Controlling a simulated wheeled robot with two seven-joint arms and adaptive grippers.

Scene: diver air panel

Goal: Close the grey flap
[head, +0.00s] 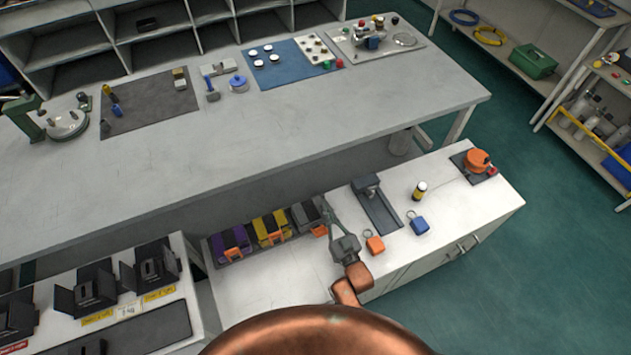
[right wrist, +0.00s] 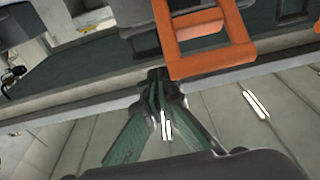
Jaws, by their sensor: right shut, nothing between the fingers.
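The grey unit (head: 303,216) is the rightmost of three flap units on the low cabinet, beside the yellow one (head: 272,228) and the purple one (head: 230,243). An orange frame-like handle (head: 319,230) is at its front. I cannot tell how far its grey flap stands open. My right gripper (head: 327,206) is at the right side of the grey unit, with its fingers shut and empty. In the right wrist view, the fingertips (right wrist: 157,82) are close to an orange frame (right wrist: 205,38); contact is unclear. My left gripper is out of view.
An orange tag (head: 374,244), a blue tag (head: 419,225) and a yellow-black cylinder (head: 420,190) stand right of my right gripper. The long workbench (head: 300,120) rises behind. The cabinet top in front of the units is clear.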

